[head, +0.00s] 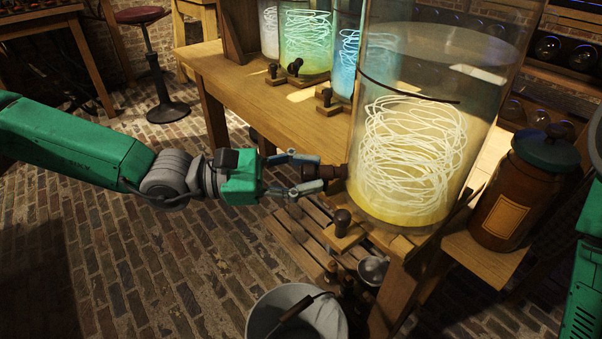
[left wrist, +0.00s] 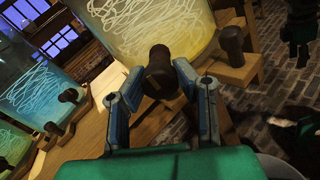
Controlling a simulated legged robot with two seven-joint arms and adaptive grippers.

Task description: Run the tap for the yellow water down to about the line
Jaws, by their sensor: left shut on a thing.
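The large glass jar of yellow water (head: 415,150) stands at the front end of the wooden bench, with a tangle of white glowing strands inside. A dark line (head: 405,92) curves around its glass. The water surface (head: 440,50) appears somewhat above that line. The brown tap (head: 332,172) sticks out low on the jar's left side. My left gripper (head: 318,172) is shut on the tap; in the left wrist view its blue fingers flank the dark tap end (left wrist: 160,72). I see no clear stream. My right gripper is not in view.
A metal bucket (head: 262,322) stands on the brick floor below the bench end. A wooden knob on a block (head: 342,222) sits just below the tap. Green (head: 305,45) and blue (head: 346,60) jars stand behind. A brown lidded jar (head: 510,195) stands at right.

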